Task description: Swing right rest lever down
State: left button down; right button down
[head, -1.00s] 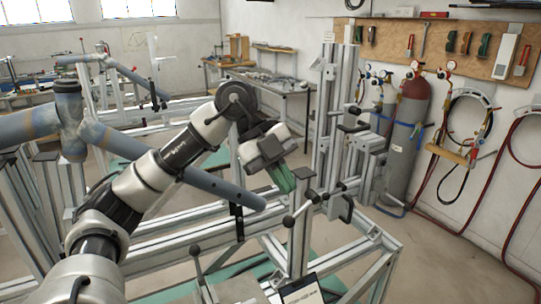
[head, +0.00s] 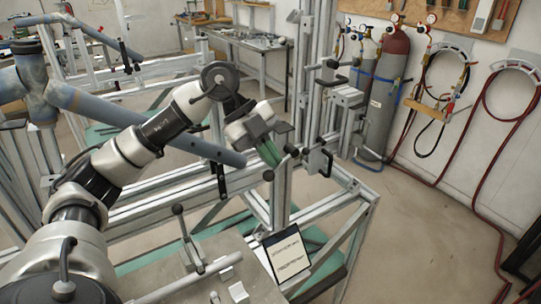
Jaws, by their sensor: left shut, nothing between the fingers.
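My left gripper (head: 269,156) reaches in from the left, its greenish fingers shut with nothing between them. It points down and right at the front of the jig's right upright. A small lever with a dark ball knob (head: 268,176) sits just below the fingertips. Its rod runs up toward a dark hub (head: 291,150), partly covered by the fingers. I cannot tell whether the fingers touch it. A black handle (head: 326,163) stands to the right on the same upright. My right gripper is not in view.
A blue-grey tube (head: 150,127) crosses behind my left arm. The metal jig frame (head: 335,200) fills the middle. A plate with a lever (head: 178,209) and a tablet (head: 286,255) are in front.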

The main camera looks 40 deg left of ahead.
aim_at(273, 174)
pick_arm(q)
notch_tip(273, 174, down, 5)
jog(key=m+t+h+b, duration=0.1)
jog(key=t+b, duration=0.2)
jog(key=b, duration=0.4)
jog(key=m+t+h+b, duration=0.1)
jog(key=t+h+b, duration=0.1)
jog(key=b, duration=0.5)
jog(key=shift+w+r+m+t+h+b, duration=0.1)
jog(key=shift+r+m+t+h+b, duration=0.05)
jog(key=shift+m+t+h+b, duration=0.2)
jog(key=shift+w+d+m+t+h+b, duration=0.15)
jog(key=shift+w+m+t+h+b, duration=0.1)
jog(key=shift+t+h+b, duration=0.15)
jog(key=shift+w, duration=0.1)
jog(key=shift+w+d+f+p, duration=0.15)
jog(key=shift+w+f+p, duration=0.15)
jog(key=shift+f+p, duration=0.1)
